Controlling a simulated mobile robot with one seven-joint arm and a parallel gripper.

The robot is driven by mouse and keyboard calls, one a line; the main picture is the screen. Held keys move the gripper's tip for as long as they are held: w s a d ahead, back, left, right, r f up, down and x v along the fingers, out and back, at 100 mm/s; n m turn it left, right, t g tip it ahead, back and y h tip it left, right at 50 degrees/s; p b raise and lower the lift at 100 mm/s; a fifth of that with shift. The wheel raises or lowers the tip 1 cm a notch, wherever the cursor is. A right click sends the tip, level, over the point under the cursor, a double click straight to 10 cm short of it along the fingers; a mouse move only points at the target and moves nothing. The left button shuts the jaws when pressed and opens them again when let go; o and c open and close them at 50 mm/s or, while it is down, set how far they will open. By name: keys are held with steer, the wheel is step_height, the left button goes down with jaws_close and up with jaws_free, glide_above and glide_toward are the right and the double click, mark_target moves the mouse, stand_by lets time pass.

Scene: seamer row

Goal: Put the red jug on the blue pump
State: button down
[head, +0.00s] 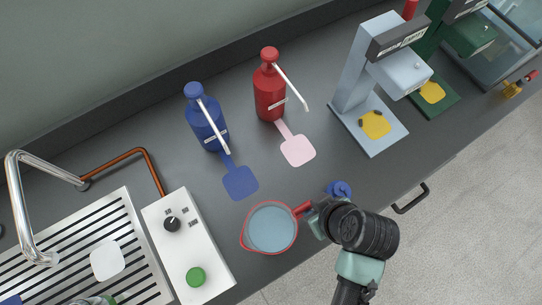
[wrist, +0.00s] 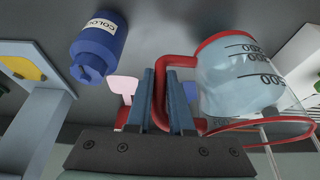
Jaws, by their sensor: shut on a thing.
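The red jug (head: 270,229) is a clear vessel with a red rim and red handle; its body also shows at the right of the wrist view (wrist: 240,75). My gripper (head: 309,211) is shut on the jug's handle, its fingers (wrist: 165,90) on either side of it in the wrist view. The jug looks upright at the counter's front; I cannot tell whether it touches the counter. The blue pump (head: 207,122) is a blue bottle with a white spout, at the back left. A blue square pad (head: 240,183) lies before it, behind the jug. The pad is empty.
A red pump (head: 269,92) with a pink pad (head: 298,150) stands right of the blue one. A small blue bottle (head: 339,189) is close behind my gripper. A white control box (head: 188,245) and sink are left. Grey (head: 373,85) and green machines stand right.

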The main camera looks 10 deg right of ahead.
steer(key=shift+w+a+f+p, duration=0.5)
steer(key=shift+w+a, duration=0.3)
steer(key=shift+w, duration=1.65)
steer(key=shift+w+a+f+p, duration=0.35)
steer(key=shift+w+a+f, duration=0.4)
steer(key=shift+w, duration=1.7)
steer(key=shift+w+a+f+p, duration=0.45)
steer(key=shift+w+a, duration=0.45)
steer(key=shift+w, duration=1.55)
steer(key=shift+f, duration=0.1)
steer(key=c, duration=0.8)
jaws_free()
steer(key=shift+s+f, duration=0.1)
